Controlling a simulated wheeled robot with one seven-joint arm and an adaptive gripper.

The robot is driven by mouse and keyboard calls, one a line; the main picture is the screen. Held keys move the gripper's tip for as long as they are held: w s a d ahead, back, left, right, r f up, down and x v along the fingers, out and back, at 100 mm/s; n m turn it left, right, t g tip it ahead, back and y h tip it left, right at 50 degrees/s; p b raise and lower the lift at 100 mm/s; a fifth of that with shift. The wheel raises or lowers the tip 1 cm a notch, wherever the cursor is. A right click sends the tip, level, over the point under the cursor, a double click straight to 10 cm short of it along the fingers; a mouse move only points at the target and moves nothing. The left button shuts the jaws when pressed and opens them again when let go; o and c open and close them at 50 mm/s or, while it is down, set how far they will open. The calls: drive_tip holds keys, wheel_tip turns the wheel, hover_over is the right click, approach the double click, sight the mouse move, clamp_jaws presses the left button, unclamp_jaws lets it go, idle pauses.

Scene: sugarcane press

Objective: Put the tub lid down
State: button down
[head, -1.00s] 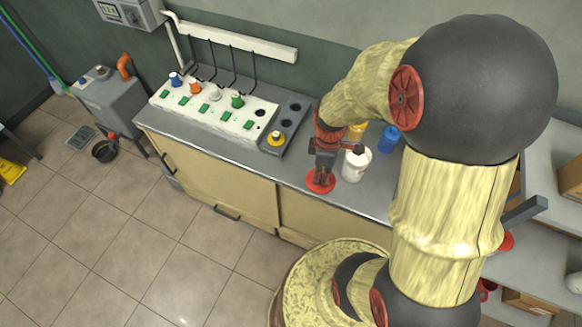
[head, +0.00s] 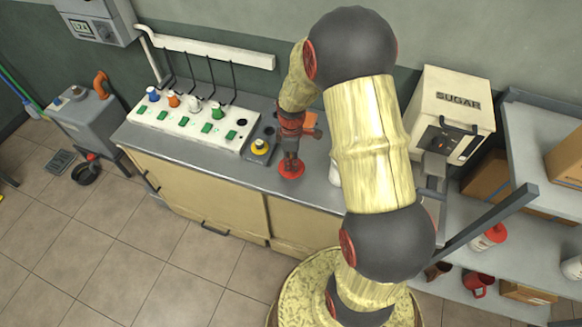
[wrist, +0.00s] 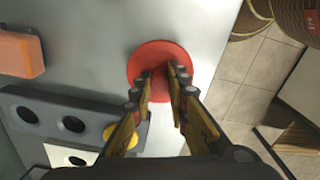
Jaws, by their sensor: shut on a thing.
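The round red tub lid (head: 291,169) is at my gripper's tips, over the grey counter (head: 232,170) near its front edge. My gripper (head: 291,158) points down and is shut on the lid's middle. The wrist view shows the lid (wrist: 150,58) between and beyond the fingertips (wrist: 163,76). I cannot tell whether the lid touches the counter or hangs just above it. A white tub (head: 335,173) stands to the right, mostly hidden behind my arm.
A dark holder (wrist: 40,108) with round holes and a yellow-topped bottle (head: 260,147) is left of the lid. An orange block (wrist: 18,54) lies behind. The SUGAR machine (head: 450,105) stands right.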

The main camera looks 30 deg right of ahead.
drive_tip(key=shift+w+f, duration=0.25)
drive_tip(key=shift+f, duration=0.05)
drive_tip(key=shift+f+b, duration=0.6)
drive_tip(key=shift+f, duration=0.85)
drive_tip(key=shift+f, duration=0.15)
drive_tip(key=c, duration=1.7)
unclamp_jaws()
